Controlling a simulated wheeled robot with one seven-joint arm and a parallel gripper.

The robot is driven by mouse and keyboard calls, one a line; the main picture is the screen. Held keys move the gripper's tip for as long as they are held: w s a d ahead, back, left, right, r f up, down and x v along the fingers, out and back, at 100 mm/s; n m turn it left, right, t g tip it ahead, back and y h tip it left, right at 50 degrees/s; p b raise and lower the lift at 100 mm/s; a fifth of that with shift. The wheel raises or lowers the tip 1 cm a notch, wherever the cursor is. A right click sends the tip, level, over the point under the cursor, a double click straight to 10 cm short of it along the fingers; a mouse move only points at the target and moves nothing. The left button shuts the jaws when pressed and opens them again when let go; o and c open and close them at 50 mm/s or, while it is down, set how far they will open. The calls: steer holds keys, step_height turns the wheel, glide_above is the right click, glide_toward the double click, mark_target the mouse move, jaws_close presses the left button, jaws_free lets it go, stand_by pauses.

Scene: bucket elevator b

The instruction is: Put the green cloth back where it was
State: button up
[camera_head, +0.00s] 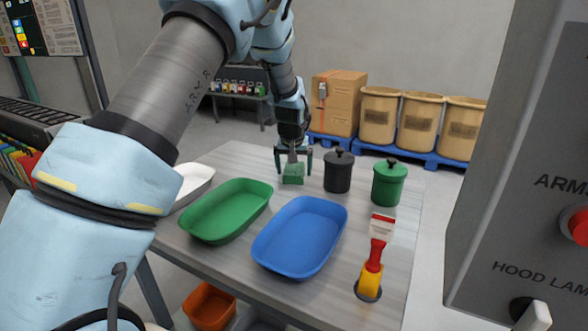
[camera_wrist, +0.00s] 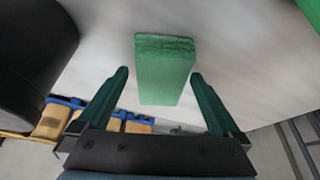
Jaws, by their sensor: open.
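The green cloth (camera_head: 293,174) is a small folded block at the far side of the grey table, left of the black lidded canister. In the wrist view the cloth (camera_wrist: 166,72) stands between and just beyond the fingers, with a gap on each side. My gripper (camera_head: 294,160) is right above and around the cloth, pointing down. Its dark green fingers are open in the wrist view (camera_wrist: 163,98) and do not visibly touch the cloth.
A black canister (camera_head: 338,172) stands close right of my gripper, then a green canister (camera_head: 388,184). A green tray (camera_head: 228,211), a blue tray (camera_head: 300,237) and a white tray (camera_head: 193,184) lie nearer. A red-yellow brush (camera_head: 375,255) stands front right. A control panel (camera_head: 530,170) rises at right.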

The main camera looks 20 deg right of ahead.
steer(key=b+v, duration=0.2)
steer(key=v, duration=1)
steer(key=s+a+f+n, duration=0.1)
steer(key=s+a, duration=0.1)
steer(key=a, duration=0.8)
steer(key=s+a+f+n+g+y, duration=0.1)
steer(key=s+a, duration=0.2)
steer(key=a, duration=0.7)
steer(key=s+a+f+n, duration=0.1)
steer(key=s+a, duration=0.2)
steer(key=a, duration=0.7)
steer(key=shift+s+a+f+n+y, duration=0.1)
steer(key=shift+a+f+n+y, duration=0.2)
steer(key=s+a+f+n+g, duration=0.1)
steer(key=s+a+f, duration=0.1)
steer(key=s+a, duration=0.5)
steer(key=shift+s, duration=0.6)
steer(key=shift+c, duration=0.2)
